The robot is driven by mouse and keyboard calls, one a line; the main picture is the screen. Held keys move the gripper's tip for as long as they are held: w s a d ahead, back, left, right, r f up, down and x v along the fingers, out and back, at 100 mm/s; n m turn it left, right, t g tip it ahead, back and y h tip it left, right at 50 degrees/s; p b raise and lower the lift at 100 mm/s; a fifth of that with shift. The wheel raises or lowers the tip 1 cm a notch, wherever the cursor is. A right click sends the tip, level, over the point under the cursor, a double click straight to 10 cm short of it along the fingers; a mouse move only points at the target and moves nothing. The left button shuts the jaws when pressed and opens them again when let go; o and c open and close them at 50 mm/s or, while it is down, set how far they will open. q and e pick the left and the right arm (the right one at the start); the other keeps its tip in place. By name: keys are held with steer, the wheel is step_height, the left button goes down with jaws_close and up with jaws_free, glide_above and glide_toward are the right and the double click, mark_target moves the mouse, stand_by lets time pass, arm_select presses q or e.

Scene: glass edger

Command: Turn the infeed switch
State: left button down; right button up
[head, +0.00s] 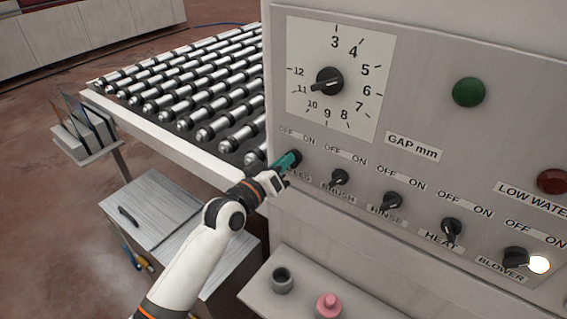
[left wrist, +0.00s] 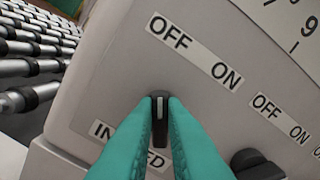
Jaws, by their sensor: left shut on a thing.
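The infeed switch is a small black knob (left wrist: 160,120) on the grey panel, below an OFF/ON label (left wrist: 195,52). In the left wrist view a pale mark shows on the knob, which points up in the picture, toward the word OFF. The teal fingers of my left gripper (left wrist: 160,110) are shut on the knob, one on each side. In the head view my left gripper (head: 288,162) is at the leftmost switch of the row and hides most of it. The INFEED label (left wrist: 103,130) is partly covered by the fingers. My right gripper is not in view.
Brush (head: 340,178), rinse (head: 391,201), heat (head: 452,230) and blower (head: 514,257) knobs run down to the right. A gap dial (head: 328,82) is above. A roller conveyor (head: 165,72) lies left of the panel. A pink button (head: 328,304) is on the ledge below.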

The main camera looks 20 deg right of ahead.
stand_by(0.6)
arm_select(q)
steer(key=c, duration=1.5)
jaws_free()
steer(key=b+v, duration=0.2)
steer(key=v, duration=1)
